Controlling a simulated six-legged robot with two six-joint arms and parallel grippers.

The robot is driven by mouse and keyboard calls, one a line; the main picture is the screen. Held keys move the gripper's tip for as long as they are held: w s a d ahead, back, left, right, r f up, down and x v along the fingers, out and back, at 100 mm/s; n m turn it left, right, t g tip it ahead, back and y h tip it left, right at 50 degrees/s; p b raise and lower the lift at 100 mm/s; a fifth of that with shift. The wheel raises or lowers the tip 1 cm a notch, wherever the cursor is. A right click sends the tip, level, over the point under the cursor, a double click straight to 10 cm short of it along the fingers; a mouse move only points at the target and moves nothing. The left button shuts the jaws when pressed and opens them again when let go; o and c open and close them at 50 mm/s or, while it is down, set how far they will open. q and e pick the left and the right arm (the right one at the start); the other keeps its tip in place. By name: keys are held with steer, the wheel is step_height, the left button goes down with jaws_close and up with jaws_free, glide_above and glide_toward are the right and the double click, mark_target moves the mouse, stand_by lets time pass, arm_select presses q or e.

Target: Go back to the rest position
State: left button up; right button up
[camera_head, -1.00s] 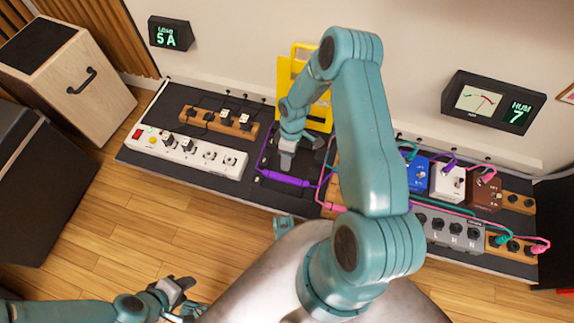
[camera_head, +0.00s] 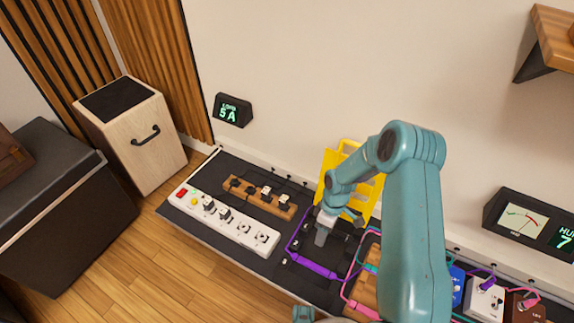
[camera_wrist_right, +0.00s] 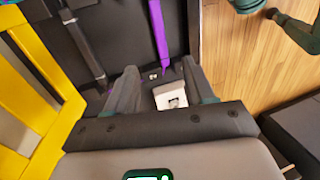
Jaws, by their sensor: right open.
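My right gripper (camera_head: 322,238) is low over the dark board, inside the loop of a purple cable (camera_head: 318,268) and in front of a yellow rack (camera_head: 345,180). In the right wrist view its two fingers (camera_wrist_right: 163,88) stand apart. A small white block (camera_wrist_right: 170,95) shows between them; I cannot tell whether they touch it. The purple cable (camera_wrist_right: 158,32) runs just beyond the fingers, and the yellow rack (camera_wrist_right: 40,75) is at the left.
A white power strip (camera_head: 222,222) and a wooden strip with plugs (camera_head: 258,198) lie left of my right gripper. Several pedals (camera_head: 485,297) stand at the right. A wooden cabinet (camera_head: 135,140) stands at the left. The wall is close behind the board (camera_head: 240,165).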

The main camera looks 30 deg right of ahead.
steer(key=s+a+r+m+t+y, duration=0.1)
steer(key=s+a+m, duration=0.4)
steer(key=a, duration=0.7)
steer(key=s+a+m+t+y, duration=0.15)
steer(key=s+a, duration=0.45)
steer(key=a, duration=0.6)
step_height(320, 180, up, 30)
steer(key=p, duration=2.9)
steer(key=shift+s+a+f+m+g+h, duration=0.15)
steer(key=shift+f+m+g+h, duration=0.1)
steer(key=shift+m+g+h, duration=0.2)
steer(key=shift+f, duration=0.1)
steer(key=shift+c, duration=1)
